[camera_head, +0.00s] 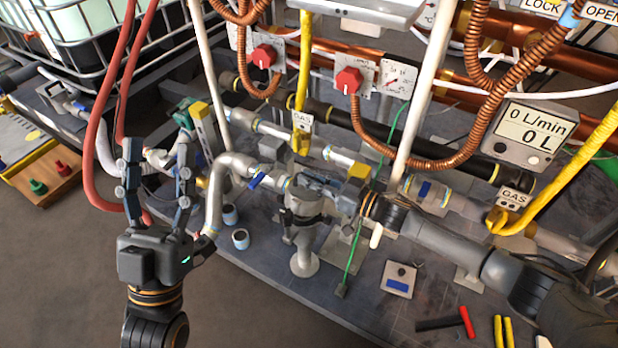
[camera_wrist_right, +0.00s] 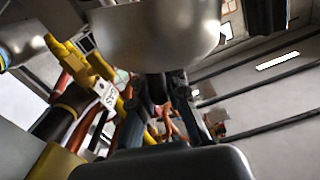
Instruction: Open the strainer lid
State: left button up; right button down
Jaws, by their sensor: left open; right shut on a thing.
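The strainer (camera_head: 303,208) is a grey metal body on the pipe line, standing over a round foot on the platform. My right gripper (camera_head: 325,194) reaches in from the right and is at the strainer's upper part. In the right wrist view, the right gripper (camera_wrist_right: 158,95) is shut on a small dark piece under a large rounded silver body (camera_wrist_right: 155,35). This piece seems to belong to the strainer lid, but it is mostly hidden. My left gripper (camera_head: 156,165) is open and empty, fingers pointing up, left of the bent silver pipe.
A silver bent pipe (camera_head: 217,190) with a blue-handled valve stands between my grippers. Yellow gas hoses (camera_head: 303,70) and coiled copper tubes (camera_head: 400,160) hang above the pipes. Small cups (camera_head: 240,238) and loose tools (camera_head: 465,322) lie on the platform. Floor in front is clear.

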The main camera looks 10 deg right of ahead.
jog(key=shift+w+d+r+m+p, duration=0.25)
jog(key=shift+w+d+m+p, duration=0.15)
jog(key=shift+w+m, duration=0.2)
pick_arm(q)
jog(key=w+f+g, duration=0.1)
jog(key=w+f+g+y, duration=0.1)
jog(key=w+f, duration=0.1)
jog(key=shift+w+d+f+g, duration=0.1)
jog(key=shift+d+f+g, duration=0.1)
jog(key=shift+g, duration=0.2)
pick_arm(e)
jog(key=c, duration=1.3)
grip_release()
jog(key=shift+f, duration=0.1)
jog(key=shift+c, duration=0.2)
jog(key=shift+s, duration=0.1)
jog(key=shift+s+d, duration=0.15)
jog(key=shift+d, duration=0.1)
jog(key=v, duration=1.1)
